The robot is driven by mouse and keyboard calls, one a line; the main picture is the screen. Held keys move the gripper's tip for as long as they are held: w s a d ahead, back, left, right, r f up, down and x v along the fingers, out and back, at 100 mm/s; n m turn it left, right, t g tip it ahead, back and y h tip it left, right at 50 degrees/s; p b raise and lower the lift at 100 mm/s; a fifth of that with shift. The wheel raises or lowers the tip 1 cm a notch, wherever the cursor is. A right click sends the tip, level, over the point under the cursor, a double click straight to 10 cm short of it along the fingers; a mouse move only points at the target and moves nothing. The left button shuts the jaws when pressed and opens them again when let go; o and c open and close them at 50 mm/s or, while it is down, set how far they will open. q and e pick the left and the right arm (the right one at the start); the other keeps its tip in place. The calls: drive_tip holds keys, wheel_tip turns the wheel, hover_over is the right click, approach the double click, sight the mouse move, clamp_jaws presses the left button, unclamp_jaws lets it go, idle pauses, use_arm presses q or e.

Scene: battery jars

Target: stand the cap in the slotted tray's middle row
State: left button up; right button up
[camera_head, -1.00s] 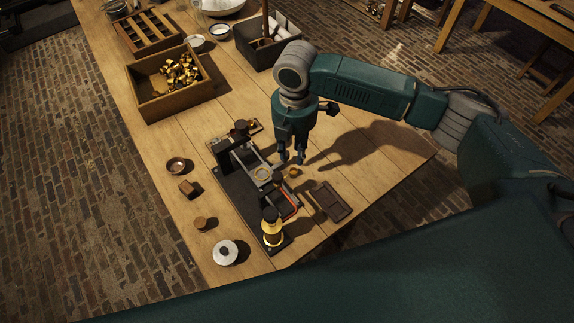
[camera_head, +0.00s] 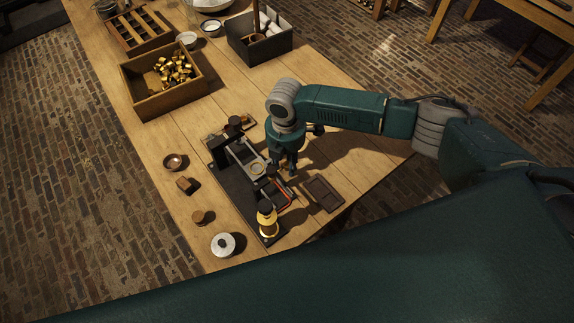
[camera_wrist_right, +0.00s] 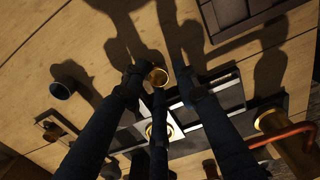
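A small round brass cap (camera_wrist_right: 157,77) lies on the table between the fingers of my right gripper (camera_wrist_right: 161,82) in the right wrist view. The fingers are spread around it, with a visible gap on the right side; contact on the left side is unclear. In the head view my right gripper (camera_head: 283,170) is low over the table beside the black press fixture, and it hides the cap. The slotted wooden tray (camera_head: 152,46) lies at the far left end of the table, with rows between its dividers. My left gripper is not in view.
A wooden crate (camera_head: 150,115) of brass pieces stands in front of the slotted tray. A dark bin (camera_head: 262,57) is right of it. The black fixture (camera_head: 228,181) carries a brass cylinder (camera_head: 267,222). A dark shallow tray (camera_head: 322,194) lies right of it.

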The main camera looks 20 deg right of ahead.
drive_tip(key=c, duration=0.4)
drive_tip(key=shift+c, duration=0.8)
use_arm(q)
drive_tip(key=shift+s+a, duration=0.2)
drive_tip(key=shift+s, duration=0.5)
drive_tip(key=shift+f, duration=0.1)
use_arm(e)
drive_tip(key=shift+r, duration=0.15)
wheel_tip(320, 180, up, 20)
drive_tip(key=b, duration=0.3)
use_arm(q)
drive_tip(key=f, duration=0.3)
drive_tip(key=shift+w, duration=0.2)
use_arm(e)
drive_tip(key=s+d+r+m, duration=0.1)
drive_tip(key=s+d+m, duration=0.1)
drive_tip(key=s+m, duration=0.4)
drive_tip(key=s+d+r+m, duration=0.2)
drive_tip(key=s+m, duration=0.5)
drive_tip(key=m, duration=0.9)
drive_tip(key=shift+s+d, duration=0.3)
